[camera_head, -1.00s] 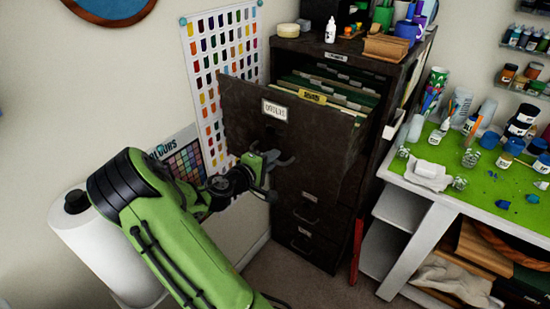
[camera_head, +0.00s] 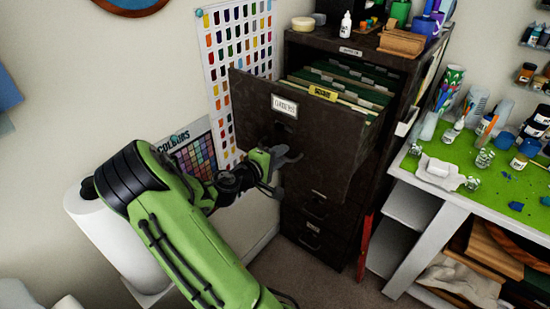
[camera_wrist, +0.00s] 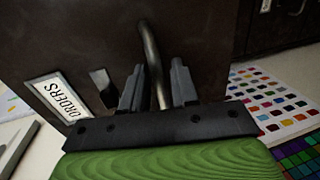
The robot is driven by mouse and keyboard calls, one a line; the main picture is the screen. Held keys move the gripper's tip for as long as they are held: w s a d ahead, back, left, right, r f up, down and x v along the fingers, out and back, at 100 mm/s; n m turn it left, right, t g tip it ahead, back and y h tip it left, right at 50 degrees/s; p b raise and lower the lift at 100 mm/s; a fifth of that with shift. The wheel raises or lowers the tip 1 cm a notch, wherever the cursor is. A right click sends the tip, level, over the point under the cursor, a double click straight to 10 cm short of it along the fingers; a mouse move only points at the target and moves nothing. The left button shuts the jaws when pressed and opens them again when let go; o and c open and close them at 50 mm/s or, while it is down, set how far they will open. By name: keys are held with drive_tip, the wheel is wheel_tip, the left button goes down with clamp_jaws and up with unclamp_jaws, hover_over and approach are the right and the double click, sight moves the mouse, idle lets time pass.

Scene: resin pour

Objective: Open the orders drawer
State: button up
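The orders drawer (camera_head: 325,130) is the top drawer of the dark filing cabinet and stands well out, with files showing inside. Its white label (camera_head: 285,106) reads ORDERS in the wrist view (camera_wrist: 57,99). My gripper (camera_head: 282,168) is in front of the drawer face, below the label. In the wrist view, the fingers of my gripper (camera_wrist: 156,88) are apart, one on each side of the drawer's bar handle (camera_wrist: 151,55). Gaps show between the handle and the fingers. The fingertips' exact contact with the drawer front is unclear.
Lower cabinet drawers (camera_head: 312,232) are shut. A green-topped workbench (camera_head: 470,180) with paints and bottles stands right of the cabinet. A white roll (camera_head: 115,235) stands at left, beside my arm. Pots and brushes stand on the cabinet top (camera_head: 345,45). Some floor is clear below the cabinet.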

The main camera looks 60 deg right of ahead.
drive_tip(key=v, duration=1.5)
drive_tip(key=shift+a+p, duration=0.35)
drive_tip(key=shift+p, duration=0.05)
